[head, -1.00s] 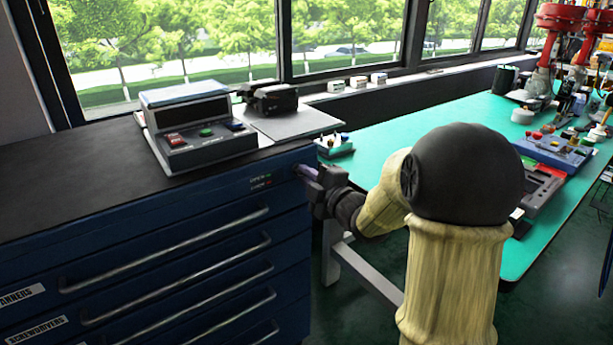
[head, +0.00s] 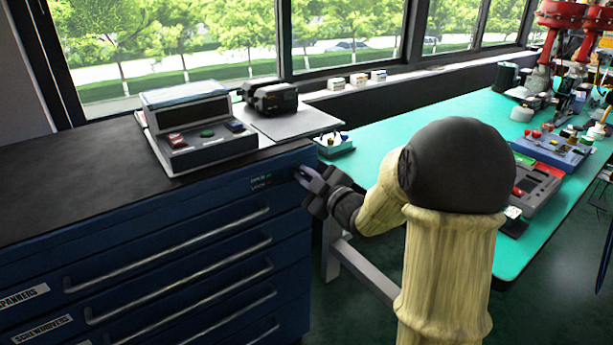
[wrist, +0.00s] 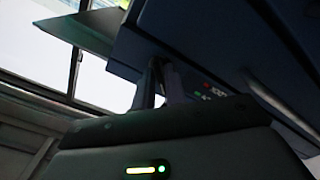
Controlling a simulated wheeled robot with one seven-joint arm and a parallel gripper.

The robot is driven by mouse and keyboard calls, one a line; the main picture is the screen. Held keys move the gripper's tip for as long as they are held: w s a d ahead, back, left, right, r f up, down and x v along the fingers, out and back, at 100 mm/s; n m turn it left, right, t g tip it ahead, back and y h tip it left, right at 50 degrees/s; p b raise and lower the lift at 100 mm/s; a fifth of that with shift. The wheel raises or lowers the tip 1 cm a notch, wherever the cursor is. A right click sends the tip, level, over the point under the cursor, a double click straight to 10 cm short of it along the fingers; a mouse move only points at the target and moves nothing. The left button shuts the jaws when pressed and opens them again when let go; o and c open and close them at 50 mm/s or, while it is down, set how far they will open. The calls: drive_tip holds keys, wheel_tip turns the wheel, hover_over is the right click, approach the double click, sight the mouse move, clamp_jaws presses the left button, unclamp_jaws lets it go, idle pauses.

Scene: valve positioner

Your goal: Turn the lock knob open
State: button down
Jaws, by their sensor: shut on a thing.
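The lock knob is on the upper right of the blue drawer cabinet's front (head: 180,225), beside a small two-line lock label (head: 261,182) with small lights. My gripper (head: 302,174) reaches it from the right, with its fingertips against the cabinet face. The fingers are shut on the knob and hide nearly all of it, so its turn angle cannot be read. In the wrist view the fingers (wrist: 162,82) meet the dark cabinet face, with the label marks (wrist: 210,93) just right of them.
A control box (head: 195,130) and a black device (head: 270,99) on a grey sheet stand on the cabinet top. A green workbench (head: 400,135) with several tools is behind and right of my arm. Drawer handles (head: 170,250) stick out below the knob.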

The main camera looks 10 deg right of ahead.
drive_tip(key=shift+f, duration=0.15)
drive_tip(key=c, duration=1.6)
unclamp_jaws()
drive_tip(key=shift+o, duration=0.2)
drive_tip(key=b+v, duration=0.3)
drive_tip(key=v, duration=1.4)
drive_tip(key=shift+s, duration=0.25)
drive_tip(key=shift+d, duration=0.15)
